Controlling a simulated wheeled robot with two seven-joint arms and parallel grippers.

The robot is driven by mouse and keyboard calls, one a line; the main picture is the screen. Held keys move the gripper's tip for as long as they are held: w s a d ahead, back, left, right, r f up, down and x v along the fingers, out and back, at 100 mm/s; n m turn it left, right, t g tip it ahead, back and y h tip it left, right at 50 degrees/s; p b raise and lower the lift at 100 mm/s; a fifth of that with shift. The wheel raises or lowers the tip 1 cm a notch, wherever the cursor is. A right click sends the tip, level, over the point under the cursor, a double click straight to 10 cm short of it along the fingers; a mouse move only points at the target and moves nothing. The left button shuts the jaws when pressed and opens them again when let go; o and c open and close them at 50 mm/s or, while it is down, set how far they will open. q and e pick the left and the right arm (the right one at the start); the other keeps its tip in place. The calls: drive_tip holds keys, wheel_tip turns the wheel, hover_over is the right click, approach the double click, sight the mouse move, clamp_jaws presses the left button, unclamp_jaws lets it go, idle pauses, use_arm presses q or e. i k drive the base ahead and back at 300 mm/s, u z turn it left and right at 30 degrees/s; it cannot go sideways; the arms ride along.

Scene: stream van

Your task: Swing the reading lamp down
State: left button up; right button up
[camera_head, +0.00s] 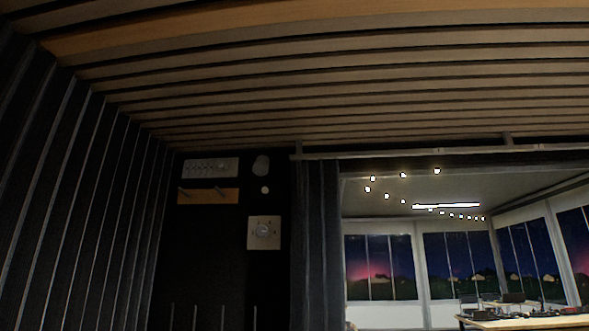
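I cannot make out a reading lamp for certain. A dim grey rounded shape (260,165) is on the dark back wall, right of a pale panel with a row of small controls (210,168). A small pale disc (265,190) is just below it. The wall there is too dark to tell whether either belongs to a lamp. Neither of my grippers is in view.
A wooden strip with pegs (208,196) and a square dial plate (264,233) are on the same wall. A dark curtain (322,235) hangs beside an opening to a windowed area with a table (530,322). Slatted ceiling (330,75) is overhead.

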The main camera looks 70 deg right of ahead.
sight(260, 168)
drive_tip(key=z, duration=1.95)
